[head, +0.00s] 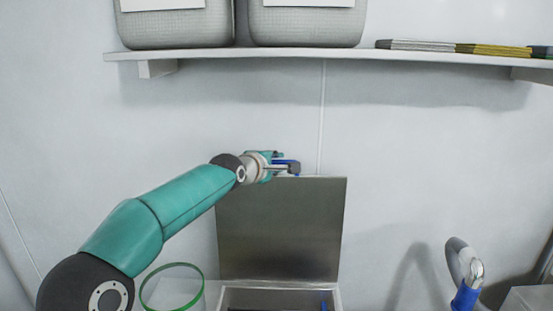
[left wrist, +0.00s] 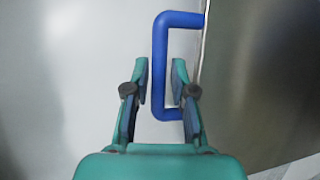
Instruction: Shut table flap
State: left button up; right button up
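The table flap (head: 280,230) is a dark metal panel standing upright at the back of an open box-like compartment (head: 333,290) in the head view. A blue handle (head: 286,163) sits at its top edge, partly hidden by my gripper. In the left wrist view the blue handle (left wrist: 160,65) is a squared loop beside the flap's edge (left wrist: 240,80). My left gripper (head: 285,167) is at the handle. In the left wrist view its fingers (left wrist: 160,85) are apart, one on each side of the handle's long bar, with gaps showing. My right gripper is not in view.
A white shelf (head: 300,54) above holds two grey bins (head: 307,27) and some flat stacked items (head: 490,50). A green-rimmed container (head: 171,266) stands left of the compartment, near my left arm. A curved grey and blue object (head: 465,270) stands at the lower right.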

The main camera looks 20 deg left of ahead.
pick_arm(q)
grip_shut()
jog(key=shift+w+d+f, duration=0.1)
jog(key=shift+d, duration=0.05)
dwell(0.4)
